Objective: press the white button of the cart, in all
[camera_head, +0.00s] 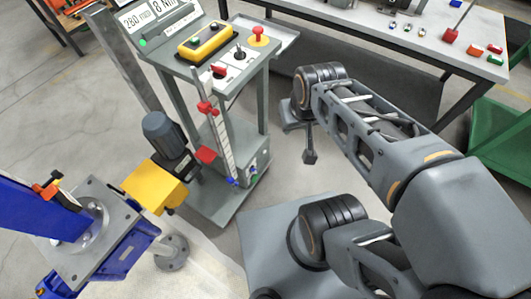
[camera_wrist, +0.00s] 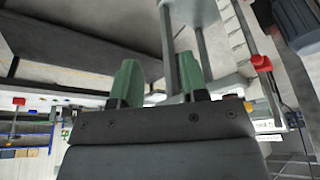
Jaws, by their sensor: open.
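The grey cart (camera_head: 213,190) stands left of centre in the head view, with a sloped control panel on top. A yellow box (camera_head: 205,42) with small buttons lies on the panel. I cannot clearly pick out the white button. A red mushroom button (camera_head: 257,33) on a yellow plate and a black joystick (camera_head: 239,54) sit beside the box. My gripper (camera_wrist: 158,80) shows two green fingers standing apart in the wrist view, open with nothing between them. In the head view my arm's end is right of the cart, apart from its panel; the fingers cannot be made out there.
A blue jack frame (camera_head: 40,220) with a yellow block (camera_head: 153,187) and a motor stands at the left. A table (camera_head: 400,52) with small coloured parts is at the back right. A green bin (camera_head: 500,135) is at the right edge. Floor shows between cart and table.

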